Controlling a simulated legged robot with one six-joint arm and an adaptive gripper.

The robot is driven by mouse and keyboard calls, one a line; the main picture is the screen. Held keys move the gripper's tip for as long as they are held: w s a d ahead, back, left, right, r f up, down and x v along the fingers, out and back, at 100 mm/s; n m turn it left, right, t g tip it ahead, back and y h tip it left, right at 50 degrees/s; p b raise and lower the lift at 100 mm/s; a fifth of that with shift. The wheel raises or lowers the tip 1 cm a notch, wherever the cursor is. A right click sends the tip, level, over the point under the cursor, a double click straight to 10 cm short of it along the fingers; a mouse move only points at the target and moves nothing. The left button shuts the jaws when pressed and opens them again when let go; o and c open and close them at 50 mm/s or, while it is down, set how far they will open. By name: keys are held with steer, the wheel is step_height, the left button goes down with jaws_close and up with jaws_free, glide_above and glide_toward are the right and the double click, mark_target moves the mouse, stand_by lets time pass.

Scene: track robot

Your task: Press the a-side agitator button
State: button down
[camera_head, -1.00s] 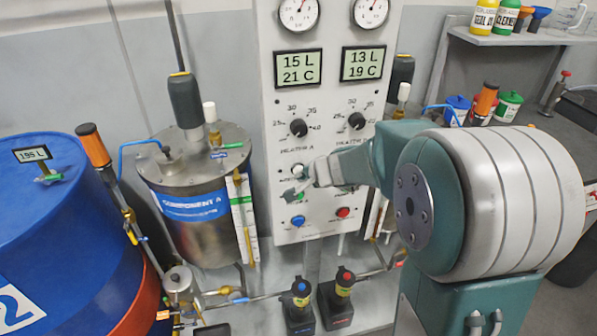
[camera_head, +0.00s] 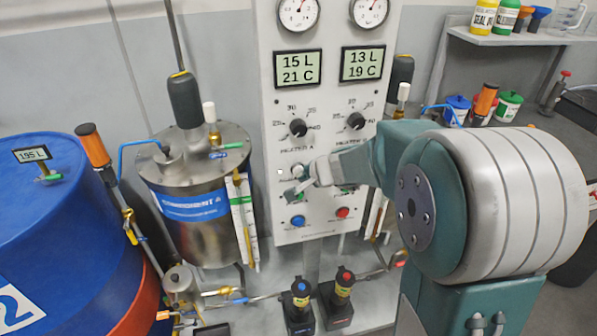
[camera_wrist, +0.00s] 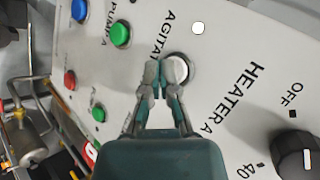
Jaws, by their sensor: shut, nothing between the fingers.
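The white agitator button (camera_wrist: 178,70) is on the panel beside partly hidden "AGITA" lettering. In the head view the button (camera_head: 297,171) is below the heater A knob. My gripper (camera_wrist: 159,92) is shut and empty. Its tips are at the button's left edge in the wrist view and overlap it slightly; I cannot tell whether they touch it. In the head view my gripper (camera_head: 290,195) is in front of the panel, just below the button. A small bright white round spot (camera_wrist: 198,28) is on the panel near the button.
The green pump A button (camera_wrist: 120,34) and blue button (camera_wrist: 80,9) are close by. The heater A knob (camera_wrist: 297,152) is at the lower right. The component A tank (camera_head: 200,200) stands left of the control panel (camera_head: 320,90).

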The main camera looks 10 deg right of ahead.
steer(key=shift+s, duration=3)
steer(key=s+a+r+n+g, duration=0.2)
steer(key=s+r+n, duration=0.25)
steer(key=s, duration=0.45)
steer(key=s+a+r+n+g, duration=0.1)
steer(key=s+a+r+n, duration=0.3)
steer(key=s, duration=0.5)
steer(key=s+d+n+h, duration=0.2)
steer(key=s+d+h, duration=0.1)
steer(key=s+d, duration=0.2)
steer(key=shift+s+d+f+h, duration=0.3)
steer(key=shift+s+f+h, duration=0.15)
steer(key=shift+s, duration=0.25)
steer(key=shift+n, duration=0.25)
